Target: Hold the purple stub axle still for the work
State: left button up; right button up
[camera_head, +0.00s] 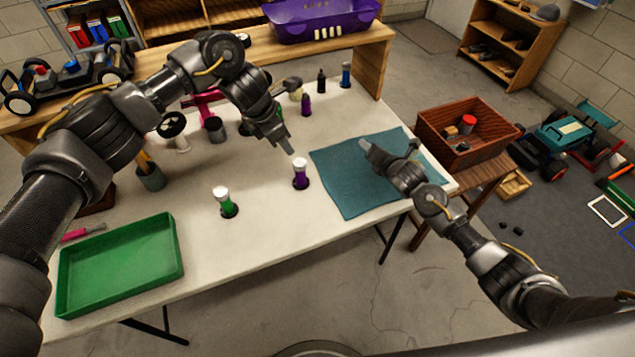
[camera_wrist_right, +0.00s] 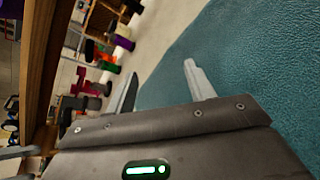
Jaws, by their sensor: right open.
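The purple stub axle (camera_head: 300,175) looks like a short upright purple piece with a white top and dark foot. It stands on the white table beside the teal mat's left edge. My left gripper (camera_head: 287,148) hangs just above and left of it, apart from it; its finger gap is unclear. My right gripper (camera_head: 364,144) is over the teal mat, right of the purple piece. In the right wrist view its two fingers (camera_wrist_right: 158,85) are spread with nothing between them. A purple piece (camera_wrist_right: 123,43) shows beyond them; I cannot tell which one it is.
A similar green piece (camera_head: 225,204) stands to the left. A green tray (camera_head: 120,265) is at front left. The teal mat (camera_head: 345,195) lies flat and bare. Small bottles (camera_head: 306,104) stand at the back. A brown crate (camera_head: 455,145) is right of the table.

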aim_at(297, 171)
jog(key=s+a+n+y, duration=0.1)
jog(key=s+a+n, duration=0.2)
jog(key=a, duration=0.3)
jog(key=s+a+n+g+y, duration=0.1)
jog(key=s+a+n, duration=0.3)
jog(key=a+n, duration=0.1)
jog(key=s+a+n+g+y, duration=0.1)
jog(key=s+a+n+y, duration=0.1)
jog(key=s+a+n, duration=0.2)
jog(key=shift+a+f, duration=0.1)
jog(key=shift+a, duration=1.3)
jog(key=x, duration=1)
jog(key=shift+w+a+f, duration=0.15)
jog(key=shift+w+a, duration=0.1)
jog(key=shift+a, duration=0.05)
